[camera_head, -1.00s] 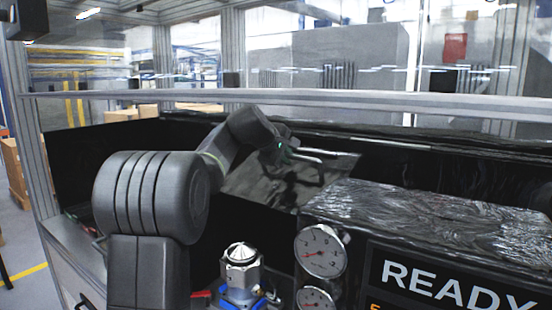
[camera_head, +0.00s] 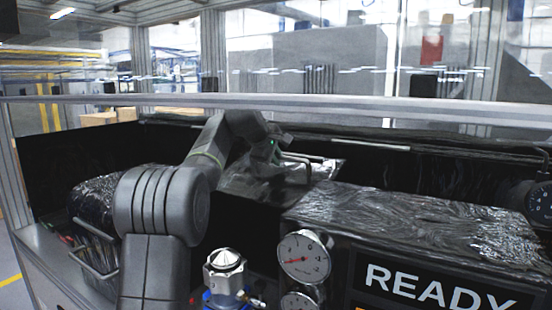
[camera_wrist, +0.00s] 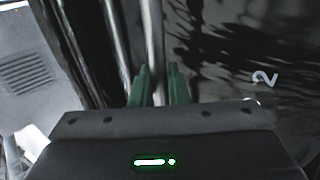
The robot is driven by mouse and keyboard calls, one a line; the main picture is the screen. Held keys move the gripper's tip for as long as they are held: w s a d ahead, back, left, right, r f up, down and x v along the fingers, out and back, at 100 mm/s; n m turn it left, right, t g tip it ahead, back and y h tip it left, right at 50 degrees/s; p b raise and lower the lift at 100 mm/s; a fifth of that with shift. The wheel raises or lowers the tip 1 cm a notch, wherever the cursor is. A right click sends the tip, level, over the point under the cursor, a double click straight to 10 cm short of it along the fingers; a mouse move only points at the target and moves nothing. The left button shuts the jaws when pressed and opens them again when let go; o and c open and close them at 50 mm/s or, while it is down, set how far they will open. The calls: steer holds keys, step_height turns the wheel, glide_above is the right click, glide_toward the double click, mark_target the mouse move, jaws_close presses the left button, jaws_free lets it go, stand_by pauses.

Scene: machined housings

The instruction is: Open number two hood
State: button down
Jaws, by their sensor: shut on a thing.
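The number two hood (camera_head: 262,182) is a dark, glossy panel in the middle of the head view, behind the gauges and lying at a slant. A white "2" marks its dark surface (camera_wrist: 250,115) in the wrist view. Its handle (camera_wrist: 152,35) is a pale metal bar running up between my green fingertips. My gripper (camera_wrist: 159,82) is shut on this bar. In the head view my gripper (camera_head: 282,150) is at the hood's upper edge, small and partly hidden by my arm. How far the hood is raised is hard to tell.
A foil-topped black housing (camera_head: 400,215) with a READY sign stands right of the hood. Round gauges (camera_head: 304,257) and a silver fitting (camera_head: 224,270) stand in front. Another foil-covered box (camera_head: 105,195) with a handle is at left. A long rail (camera_head: 270,103) crosses behind.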

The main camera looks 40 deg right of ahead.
steer(key=c, duration=1.5)
jaws_free()
steer(key=shift+f, duration=0.15)
steer(key=shift+a, duration=0.1)
steer(key=b+v, duration=0.1)
steer(key=v, duration=1.1)
steer(key=shift+b, duration=0.3)
steer(key=p+x, duration=0.1)
steer(key=x, duration=1.1)
steer(key=shift+p, duration=0.35)
steer(key=shift+s+a, duration=0.1)
steer(key=shift+a, duration=0.05)
